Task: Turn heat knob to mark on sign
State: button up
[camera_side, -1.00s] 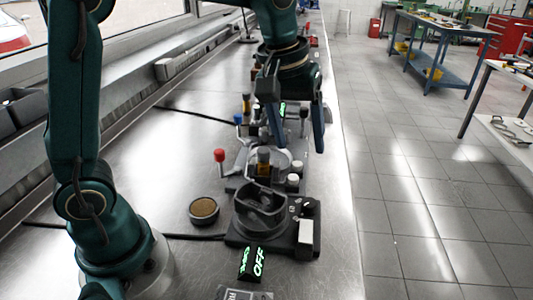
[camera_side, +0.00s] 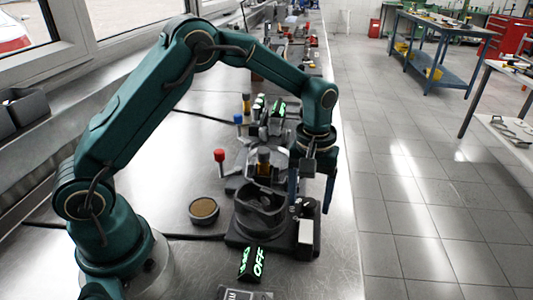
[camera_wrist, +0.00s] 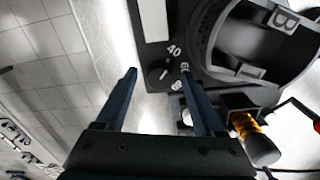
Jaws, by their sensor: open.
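The heat knob (camera_wrist: 156,76) is a dark round dial at a corner of the black heater unit (camera_side: 232,238). In the wrist view numbers, one of them 40, are printed beside it, with a small white mark on the dark face. My gripper (camera_side: 311,206) points down over that corner. Its two blue fingers are open and empty, one on each side of the knob in the wrist view (camera_wrist: 159,72). Whether they touch the knob cannot be told. A small sign (camera_side: 252,264) with green lit text, including OFF, stands in front of the unit.
A dark ring-shaped holder (camera_side: 260,208) sits on the unit beside my gripper. A round brown-topped tin (camera_side: 204,210) stands to the left. Behind are a red-topped lever (camera_side: 219,156) and more green-lit signs (camera_side: 277,108).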

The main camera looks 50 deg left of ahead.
grip_shut()
jog(key=shift+m, duration=0.4)
jog(key=m, duration=0.4)
jog(key=shift+m, duration=2.5)
jog(key=shift+w, duration=0.1)
grip_release()
